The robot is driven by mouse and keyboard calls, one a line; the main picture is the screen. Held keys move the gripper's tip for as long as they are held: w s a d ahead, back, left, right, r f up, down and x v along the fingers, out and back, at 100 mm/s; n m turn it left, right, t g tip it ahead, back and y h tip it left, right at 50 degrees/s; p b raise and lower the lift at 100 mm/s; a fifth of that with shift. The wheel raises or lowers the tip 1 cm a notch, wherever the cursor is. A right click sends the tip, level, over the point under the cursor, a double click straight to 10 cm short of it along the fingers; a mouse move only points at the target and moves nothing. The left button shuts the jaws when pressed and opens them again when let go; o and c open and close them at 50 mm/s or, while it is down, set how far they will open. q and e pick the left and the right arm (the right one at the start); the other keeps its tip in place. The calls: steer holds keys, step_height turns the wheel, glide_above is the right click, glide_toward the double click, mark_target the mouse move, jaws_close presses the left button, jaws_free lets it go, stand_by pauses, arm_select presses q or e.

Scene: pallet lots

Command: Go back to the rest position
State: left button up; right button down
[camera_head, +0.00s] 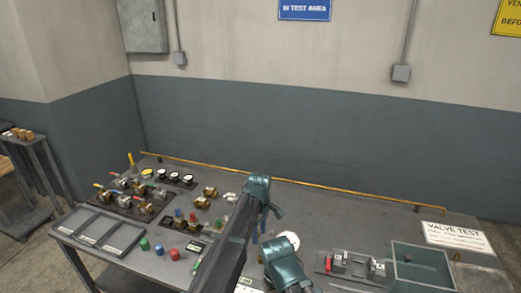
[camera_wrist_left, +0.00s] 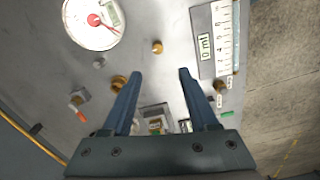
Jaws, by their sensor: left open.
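My left gripper (camera_head: 268,224) is above the middle of the grey test bench (camera_head: 330,225) in the head view. In the left wrist view its two fingers (camera_wrist_left: 157,75) are spread, with nothing between them. A round gauge with a white face and red needle (camera_wrist_left: 95,20) lies beyond the fingers at the upper left; its white dial also shows in the head view (camera_head: 289,238). A teal part of my own arm covers the front middle of the bench. No fingers of my right gripper can be made out.
Valves (camera_head: 138,192) and small gauges (camera_head: 174,177) stand on the left of the bench. A grey divided tray (camera_head: 98,231) is at its front left. A green-grey bin (camera_head: 422,266) and a sign (camera_head: 456,236) are at the right. A yellow rail (camera_head: 300,184) runs along the back.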

arm_select(q)
steer(key=s+a+m, duration=1.2)
steer(key=s+a, duration=0.5)
steer(key=s, duration=0.4)
steer(key=s+d+f+m+y+b, duration=0.1)
steer(key=s+d+m, duration=0.3)
steer(key=d, duration=0.7)
steer(key=shift+s+d+f+b, duration=0.2)
steer(key=shift+s+f+b, duration=0.35)
steer(key=shift+s, duration=0.25)
